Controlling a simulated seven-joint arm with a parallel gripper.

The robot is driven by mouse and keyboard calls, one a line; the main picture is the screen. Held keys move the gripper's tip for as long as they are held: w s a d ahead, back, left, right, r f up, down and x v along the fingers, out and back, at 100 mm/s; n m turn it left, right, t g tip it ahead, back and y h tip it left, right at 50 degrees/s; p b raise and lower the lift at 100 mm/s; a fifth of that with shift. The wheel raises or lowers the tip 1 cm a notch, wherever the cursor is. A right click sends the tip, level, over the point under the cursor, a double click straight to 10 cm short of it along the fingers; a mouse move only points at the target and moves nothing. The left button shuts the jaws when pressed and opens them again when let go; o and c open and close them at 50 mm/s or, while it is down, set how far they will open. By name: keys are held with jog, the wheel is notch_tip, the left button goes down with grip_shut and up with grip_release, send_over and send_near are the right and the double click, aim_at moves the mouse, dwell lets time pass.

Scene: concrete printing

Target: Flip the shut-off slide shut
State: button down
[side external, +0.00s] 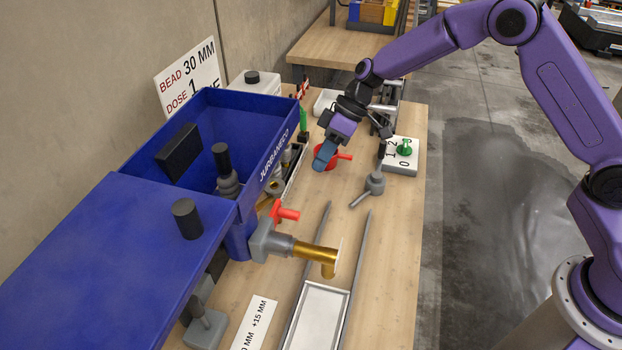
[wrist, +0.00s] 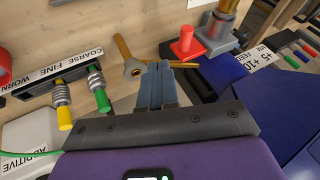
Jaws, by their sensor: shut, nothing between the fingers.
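My gripper (side external: 321,166) is shut and empty, with its blue fingers pointing down over the bench beyond the printing outlet. In the wrist view its closed fingers (wrist: 165,70) fill the middle. A red handle (side external: 287,213) stands on the grey outlet block (side external: 266,243) below the blue hopper, beside the brass nozzle (side external: 318,253). The red handle also shows in the wrist view (wrist: 187,45), right of and apart from the fingertips. I cannot tell for certain which part is the shut-off slide. A brass lever with a ring (wrist: 132,69) appears just left of the fingertips.
The blue hopper (side external: 115,225) stands along the wall. A rack of nozzles (wrist: 75,75) and a white additive container (wrist: 30,140) lie at left in the wrist view. Two rails (side external: 357,255) flank a tray.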

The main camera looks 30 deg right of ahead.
jog(key=shift+v, duration=1.85)
jog(key=s+d+r+n+g+h, duration=0.1)
jog(key=s+r+h, duration=0.15)
jog(key=s, duration=0.75)
jog(key=s+d+r+h, duration=0.1)
jog(key=s+r, duration=0.3)
jog(key=s, duration=0.6)
jog(key=s+d+n+t+h, duration=0.1)
jog(key=s+d+h, duration=0.2)
jog(key=s+d, duration=0.9)
jog(key=s, duration=0.2)
jog(key=shift+s+d+n+t, duration=0.3)
jog(key=shift+s+t, duration=0.1)
jog(key=shift+r, duration=0.1)
